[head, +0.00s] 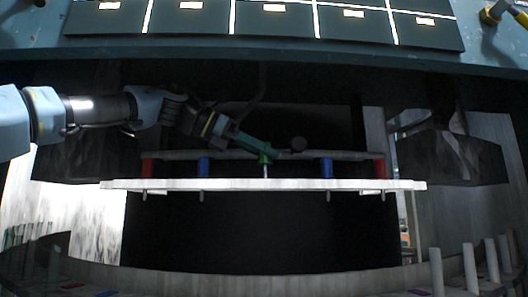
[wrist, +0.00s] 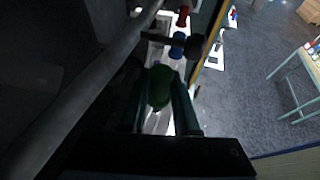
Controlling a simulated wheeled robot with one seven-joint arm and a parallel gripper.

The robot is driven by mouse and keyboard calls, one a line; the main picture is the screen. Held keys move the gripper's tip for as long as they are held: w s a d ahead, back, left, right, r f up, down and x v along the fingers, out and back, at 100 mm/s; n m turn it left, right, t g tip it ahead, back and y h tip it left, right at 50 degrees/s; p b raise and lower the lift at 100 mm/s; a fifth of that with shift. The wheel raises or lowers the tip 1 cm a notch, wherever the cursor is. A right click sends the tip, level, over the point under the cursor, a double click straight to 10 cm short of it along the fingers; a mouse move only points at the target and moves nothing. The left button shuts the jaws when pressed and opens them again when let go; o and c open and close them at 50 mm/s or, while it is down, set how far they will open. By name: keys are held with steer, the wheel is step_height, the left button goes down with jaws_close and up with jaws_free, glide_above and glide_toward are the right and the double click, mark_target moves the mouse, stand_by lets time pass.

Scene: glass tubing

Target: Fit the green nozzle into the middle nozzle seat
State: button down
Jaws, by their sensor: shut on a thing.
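The green nozzle (head: 264,159) is at the middle of a white rail (head: 230,185), between two blue nozzles. My gripper (head: 268,151) reaches in from the left and is shut on it. A thin pale stem shows between the green nozzle and the rail. The wrist view shows the green nozzle (wrist: 160,88) between my two green fingers (wrist: 163,105). The middle seat is largely hidden; I cannot tell how deep the nozzle sits in it.
Blue nozzles (head: 203,168) (head: 326,168) and red nozzles (head: 147,169) (head: 376,169) stand along the rail on both sides. A grey bar (head: 340,155) runs behind them. A dark round knob (head: 299,144) sticks up just right of my gripper. Dark panels (head: 265,25) hang above.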

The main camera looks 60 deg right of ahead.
mark_target(263, 166)
steer(key=shift+f+b, duration=1.25)
steer(key=shift+f, duration=0.4)
steer(key=c, duration=0.6)
jaws_free()
steer(key=shift+w+a, duration=0.1)
steer(key=b+v, duration=0.2)
steer(key=v, duration=0.8)
steer(key=shift+w+a+r, duration=0.15)
steer(key=shift+a+r, duration=0.05)
steer(key=shift+f, duration=0.1)
